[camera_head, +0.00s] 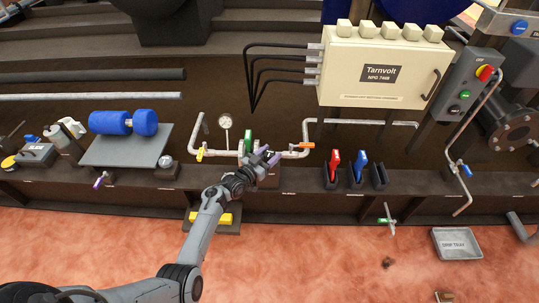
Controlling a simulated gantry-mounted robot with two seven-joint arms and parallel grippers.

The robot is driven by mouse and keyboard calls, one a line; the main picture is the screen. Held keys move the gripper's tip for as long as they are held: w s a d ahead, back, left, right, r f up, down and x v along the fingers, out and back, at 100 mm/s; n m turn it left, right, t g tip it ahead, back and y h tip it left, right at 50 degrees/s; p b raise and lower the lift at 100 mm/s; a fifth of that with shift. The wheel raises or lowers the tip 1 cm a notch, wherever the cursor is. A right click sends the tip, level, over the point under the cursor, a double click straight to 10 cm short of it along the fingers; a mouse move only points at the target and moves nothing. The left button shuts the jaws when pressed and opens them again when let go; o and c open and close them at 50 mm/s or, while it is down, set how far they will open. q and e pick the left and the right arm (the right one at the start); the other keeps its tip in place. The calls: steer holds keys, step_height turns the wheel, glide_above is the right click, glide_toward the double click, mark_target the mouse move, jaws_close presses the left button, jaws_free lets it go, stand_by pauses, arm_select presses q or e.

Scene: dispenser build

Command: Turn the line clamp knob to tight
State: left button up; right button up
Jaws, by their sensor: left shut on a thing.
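My left gripper (269,155) reaches up from the lower left to the pipe assembly at the middle of the bench. Its purple-grey fingers are closed around a small part there, which appears to be the line clamp knob. The fingers hide most of it, so its turn position cannot be read. A green part (248,141) stands upright just left of the fingertips. A grey pipe (291,154) runs behind the fingers. My right gripper is not in view.
A round gauge (225,122) stands left of the gripper, with a yellow lever (199,155) beyond it. An orange lever (306,145) is close on the right. Red (334,161) and blue (359,162) handled tools stand in holders. A cream Tarnvolt box (376,72) is above.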

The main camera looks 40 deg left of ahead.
arm_select(q)
steer(key=m+h, duration=0.1)
steer(key=h+b, duration=0.1)
steer(key=shift+a+f+m+h, duration=0.15)
steer(key=shift+m+h, duration=0.15)
steer(key=shift+m, duration=0.1)
steer(key=m+g+h+b, duration=0.1)
steer(key=m+h+b, duration=0.1)
steer(key=h+b, duration=0.1)
steer(key=shift+f+h+b, duration=0.1)
steer(key=shift+h+b, duration=0.25)
steer(key=shift+h, duration=0.05)
steer(key=shift+r+m+g+h+b, duration=0.2)
steer(key=shift+m+g+h+b, duration=0.4)
steer(key=shift+m+h+b, duration=0.25)
steer(key=o, duration=0.9)
